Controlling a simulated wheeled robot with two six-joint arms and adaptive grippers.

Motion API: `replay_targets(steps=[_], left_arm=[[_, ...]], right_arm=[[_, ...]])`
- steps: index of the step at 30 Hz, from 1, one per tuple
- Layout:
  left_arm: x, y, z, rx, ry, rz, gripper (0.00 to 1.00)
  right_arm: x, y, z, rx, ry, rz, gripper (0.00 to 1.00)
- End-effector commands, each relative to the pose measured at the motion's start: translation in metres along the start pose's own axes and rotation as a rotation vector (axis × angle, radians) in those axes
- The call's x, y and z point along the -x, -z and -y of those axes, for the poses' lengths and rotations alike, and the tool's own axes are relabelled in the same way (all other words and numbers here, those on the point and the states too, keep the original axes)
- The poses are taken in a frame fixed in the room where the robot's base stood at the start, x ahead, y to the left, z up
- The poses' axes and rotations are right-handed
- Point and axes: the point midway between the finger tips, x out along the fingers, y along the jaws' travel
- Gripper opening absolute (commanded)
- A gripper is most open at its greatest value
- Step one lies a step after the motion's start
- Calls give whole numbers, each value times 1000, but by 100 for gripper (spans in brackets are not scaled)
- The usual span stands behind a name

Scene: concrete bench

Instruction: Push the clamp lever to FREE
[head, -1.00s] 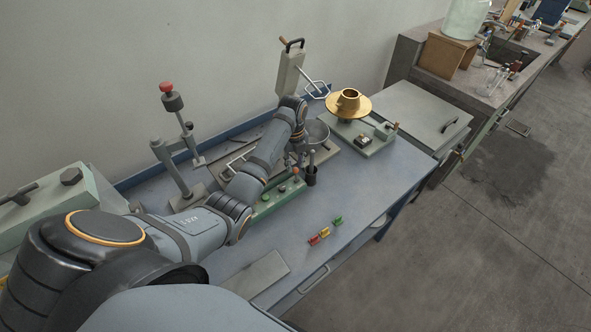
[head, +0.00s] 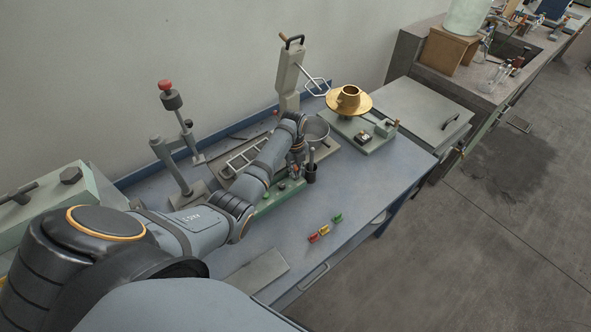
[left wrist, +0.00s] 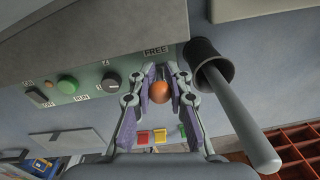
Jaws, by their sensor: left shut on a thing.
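The green control panel (head: 268,203) stands on the blue bench and also shows in the left wrist view (left wrist: 95,85). Its FREE label (left wrist: 155,50) is readable near the clamp lever. The lever's orange ball knob (left wrist: 187,92) sits between the fingers of my left gripper (left wrist: 168,74), which is shut on it. In the head view my left gripper (head: 296,166) is at the panel's far right end, partly hidden by my own arm. The lever's shaft is mostly hidden, so I cannot tell its exact angle. My right gripper is not in view.
A black cup with a grey rod (left wrist: 208,60) stands close beside my left gripper. Red, yellow and green small blocks (head: 325,231) lie toward the front.

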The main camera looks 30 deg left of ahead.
Motion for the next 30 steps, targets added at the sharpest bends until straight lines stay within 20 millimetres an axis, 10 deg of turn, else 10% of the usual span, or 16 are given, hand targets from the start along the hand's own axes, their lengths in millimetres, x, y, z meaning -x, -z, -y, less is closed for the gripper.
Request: replay_targets(steps=[25, 26, 30], left_arm=[[-2, -11, -1, 8, 50, -244, 0], [-2, -11, -1, 8, 50, -244, 17], [-2, -11, -1, 8, 50, -243, 29]], right_arm=[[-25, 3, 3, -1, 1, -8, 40], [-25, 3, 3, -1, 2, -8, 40], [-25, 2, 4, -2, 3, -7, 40]])
